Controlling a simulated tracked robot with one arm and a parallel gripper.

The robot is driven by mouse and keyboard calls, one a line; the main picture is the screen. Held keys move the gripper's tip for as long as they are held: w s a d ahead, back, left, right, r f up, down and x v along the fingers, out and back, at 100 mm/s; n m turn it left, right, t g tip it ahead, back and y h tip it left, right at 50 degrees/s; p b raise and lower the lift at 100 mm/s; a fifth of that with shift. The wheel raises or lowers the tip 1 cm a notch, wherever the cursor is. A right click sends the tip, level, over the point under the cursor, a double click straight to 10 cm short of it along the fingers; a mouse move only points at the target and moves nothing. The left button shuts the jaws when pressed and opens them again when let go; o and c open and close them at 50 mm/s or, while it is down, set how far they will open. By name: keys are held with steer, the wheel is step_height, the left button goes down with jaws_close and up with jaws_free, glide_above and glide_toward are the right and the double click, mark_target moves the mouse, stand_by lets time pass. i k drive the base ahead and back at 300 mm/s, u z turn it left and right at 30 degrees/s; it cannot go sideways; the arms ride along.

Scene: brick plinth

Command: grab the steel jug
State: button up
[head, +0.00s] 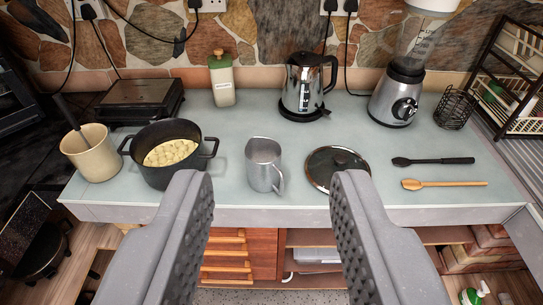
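The steel jug (263,165) stands upright on the pale countertop (225,125), near its front edge and about the middle of the view. It is plain grey metal, open at the top, with its handle toward the right. My gripper (270,188) is open, with one ridged grey finger on each side of the view. The jug shows in the gap between the fingertips, beyond them. Nothing is held between the fingers.
A black pot (168,153) of pale food stands left of the jug, beside a cream utensil holder (92,153). A pan lid (337,168) lies close on the right. A kettle (307,85) and blender (397,95) stand behind. Spoons (445,184) lie at right.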

mark_target(263, 155)
steer(key=i, duration=0.25)
steer(key=u, duration=0.05)
steer(key=k, duration=1.2)
steer(key=z, duration=0.75)
steer(key=i, duration=1.95)
steer(key=u, duration=0.75)
